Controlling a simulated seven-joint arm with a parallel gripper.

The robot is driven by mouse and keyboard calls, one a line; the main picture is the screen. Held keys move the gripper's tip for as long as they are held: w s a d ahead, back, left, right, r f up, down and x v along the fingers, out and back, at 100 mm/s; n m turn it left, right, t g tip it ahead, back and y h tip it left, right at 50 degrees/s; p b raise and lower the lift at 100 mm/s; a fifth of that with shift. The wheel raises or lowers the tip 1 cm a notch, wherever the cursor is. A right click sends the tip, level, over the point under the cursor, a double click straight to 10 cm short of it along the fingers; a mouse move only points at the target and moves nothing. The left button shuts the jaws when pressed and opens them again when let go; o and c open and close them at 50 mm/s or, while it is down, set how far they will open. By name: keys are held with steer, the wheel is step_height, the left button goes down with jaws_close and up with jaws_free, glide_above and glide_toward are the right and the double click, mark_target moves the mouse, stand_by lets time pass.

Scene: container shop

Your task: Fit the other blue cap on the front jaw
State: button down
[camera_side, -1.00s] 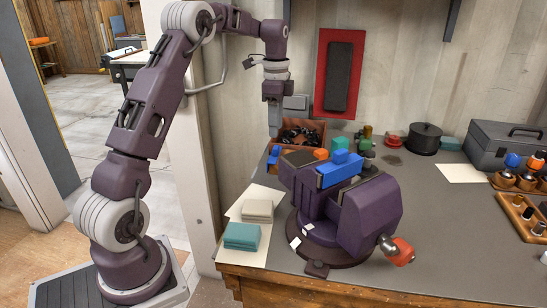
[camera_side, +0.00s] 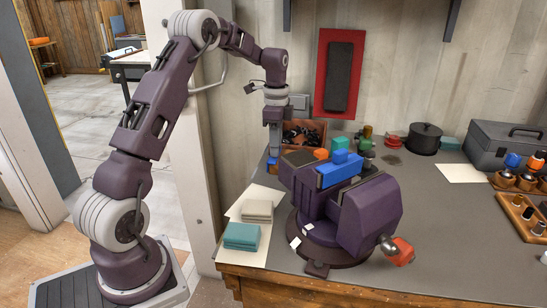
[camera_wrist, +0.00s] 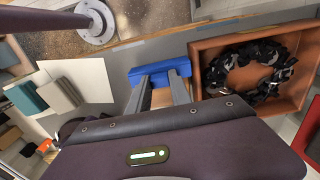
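A blue cap (camera_wrist: 190,67) lies at the left edge of the bench, with a tan or wooden surface showing beside it in the wrist view. In the side view only a bit of it (camera_side: 271,162) shows by my fingers. My gripper (camera_side: 274,152) points down there; in the wrist view its two fingers (camera_wrist: 159,76) are apart, their tips over the cap. I cannot tell whether they touch it. The purple vise (camera_side: 370,217) stands on the bench, with another long blue cap (camera_side: 338,174) along one jaw. I cannot tell which jaw is the front one.
A reddish-brown bin (camera_wrist: 208,60) of black chain-like pieces stands close to the cap.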

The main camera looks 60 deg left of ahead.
steer(key=shift+r, duration=2.5)
steer(key=shift+w+d+r, duration=0.15)
steer(key=shift+d+r, duration=0.1)
steer(key=w+d+r+m, duration=0.1)
steer(key=d+r+m, duration=0.1)
steer(key=d+r, duration=0.6)
steer(key=w+d+r+m, duration=0.1)
steer(key=d+r+m, duration=0.2)
steer(key=d, duration=0.8)
steer(key=s+d+r+m, duration=0.2)
steer(key=s+d+r, duration=0.15)
steer(key=d, duration=0.35)
steer(key=s+d+r+m, duration=0.1)
steer(key=s+d+r, duration=0.1)
steer(key=d+r, duration=0.3)
steer(key=shift+m, duration=0.5)
steer(key=shift+s+d+f, duration=0.15)
steer(key=shift+d+f, duration=0.4)
steer(key=shift+f, duration=0.6)
steer(key=shift+s+d+f, duration=0.1)
steer(key=shift+d+f, duration=0.45)
steer(key=shift+f, duration=0.55)
steer(key=shift+s+d+f, duration=0.15)
steer(key=shift+d+f, duration=0.4)
steer(key=shift+f, duration=0.6)
